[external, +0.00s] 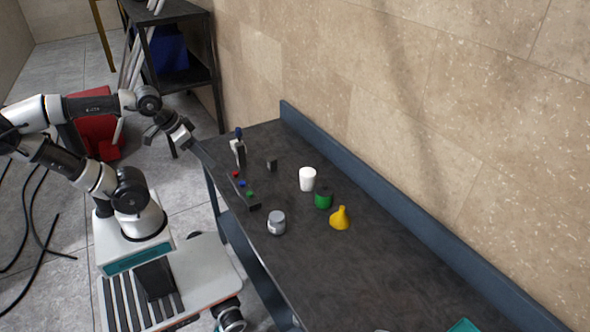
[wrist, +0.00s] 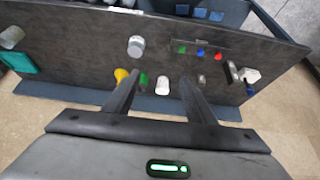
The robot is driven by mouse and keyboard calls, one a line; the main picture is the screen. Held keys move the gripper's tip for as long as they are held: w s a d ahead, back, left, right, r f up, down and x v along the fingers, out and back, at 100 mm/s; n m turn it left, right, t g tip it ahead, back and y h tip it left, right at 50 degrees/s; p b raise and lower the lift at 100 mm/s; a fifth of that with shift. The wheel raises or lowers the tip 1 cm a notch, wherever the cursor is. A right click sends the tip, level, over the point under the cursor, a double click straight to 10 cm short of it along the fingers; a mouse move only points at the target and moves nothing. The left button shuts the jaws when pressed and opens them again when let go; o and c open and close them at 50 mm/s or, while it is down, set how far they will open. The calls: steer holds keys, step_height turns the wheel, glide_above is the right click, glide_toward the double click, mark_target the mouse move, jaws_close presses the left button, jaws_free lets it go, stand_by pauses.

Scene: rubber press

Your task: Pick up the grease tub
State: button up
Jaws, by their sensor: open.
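I cannot tell for certain which container is the grease tub. A grey lidded jar (external: 276,223) stands near the bench's front edge. A white cylinder (external: 307,179) and a green can with a dark top (external: 323,198) stand close together farther back. The wrist view also shows the grey jar (wrist: 136,46), the green can (wrist: 143,80) and the white cylinder (wrist: 162,86). My gripper (wrist: 160,77) is open, its two fingers apart and nothing held. In the external view, my gripper is at the bench's far left end, away from these containers.
The dark bench (external: 345,275) has a raised blue back edge by the wall. A yellow funnel (external: 340,218) stands right of the green can. A strip with red, blue and green buttons (external: 243,189) and a small dark block (external: 271,165) lie left. The bench's right part is mostly clear.

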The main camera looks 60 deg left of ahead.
steer(key=shift+o, duration=0.2)
stand_by(0.3)
steer(key=o, duration=0.6)
steer(key=n+g+b, duration=0.3)
steer(key=g+b, duration=0.1)
steer(key=g, duration=0.2)
glide_above(276, 216)
step_height(276, 216, down, 14)
steer(key=f, duration=1.2)
steer(key=shift+w+d+f, duration=0.15)
steer(key=shift+w+f, duration=0.1)
steer(key=shift+s+f, duration=0.15)
steer(key=shift+f, duration=2.55)
